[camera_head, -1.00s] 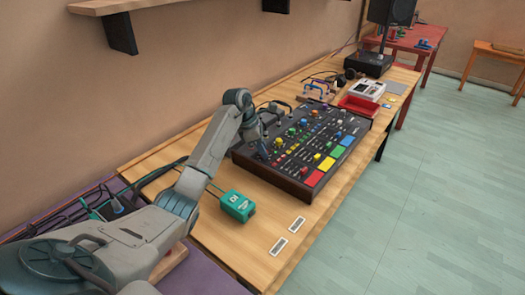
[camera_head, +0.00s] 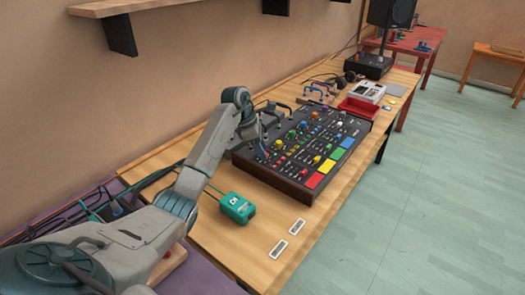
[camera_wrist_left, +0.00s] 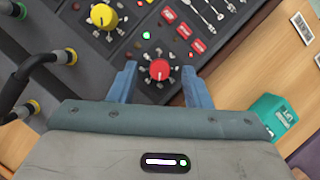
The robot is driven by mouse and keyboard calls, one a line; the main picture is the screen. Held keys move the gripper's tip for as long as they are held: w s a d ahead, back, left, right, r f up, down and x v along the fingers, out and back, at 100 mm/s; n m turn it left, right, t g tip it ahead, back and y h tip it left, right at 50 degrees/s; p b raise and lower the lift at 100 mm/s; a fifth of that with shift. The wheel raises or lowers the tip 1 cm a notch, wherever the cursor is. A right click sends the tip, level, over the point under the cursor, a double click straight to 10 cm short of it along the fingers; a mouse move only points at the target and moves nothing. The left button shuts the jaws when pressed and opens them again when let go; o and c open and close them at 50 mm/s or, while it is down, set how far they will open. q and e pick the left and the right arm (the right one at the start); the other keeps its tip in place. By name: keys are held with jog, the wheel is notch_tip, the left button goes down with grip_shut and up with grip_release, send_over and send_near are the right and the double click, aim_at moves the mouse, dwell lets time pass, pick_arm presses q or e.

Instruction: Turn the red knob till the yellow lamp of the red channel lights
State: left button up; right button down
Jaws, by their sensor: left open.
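The red knob (camera_wrist_left: 160,70) is on the dark mixer panel, centred in the left wrist view, with its white pointer mark visible. My left gripper (camera_wrist_left: 158,76) is open, its two blue fingers on either side of the knob with a gap showing on each side. In the head view the left gripper (camera_head: 263,152) is over the near left part of the mixer (camera_head: 290,183), where it hides the knob. A small green lamp (camera_wrist_left: 146,35) is lit above the knob. I cannot make out a lit yellow lamp. My right gripper is not in view.
A yellow knob (camera_wrist_left: 103,16) and several red buttons (camera_wrist_left: 184,31) are close to the fingers. A teal box (camera_head: 237,207) stands on the wooden table (camera_head: 220,237) before the mixer. A red tray (camera_head: 360,106) is beyond it.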

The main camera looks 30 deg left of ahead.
aim_at(253, 158)
pick_arm(q)
jog(key=v, duration=0.9)
jog(key=shift+r+b, duration=0.3)
jog(key=shift+b, duration=0.05)
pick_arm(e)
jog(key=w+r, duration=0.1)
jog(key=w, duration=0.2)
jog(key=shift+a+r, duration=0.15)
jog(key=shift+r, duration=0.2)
pick_arm(q)
jog(key=shift+s+a, duration=0.1)
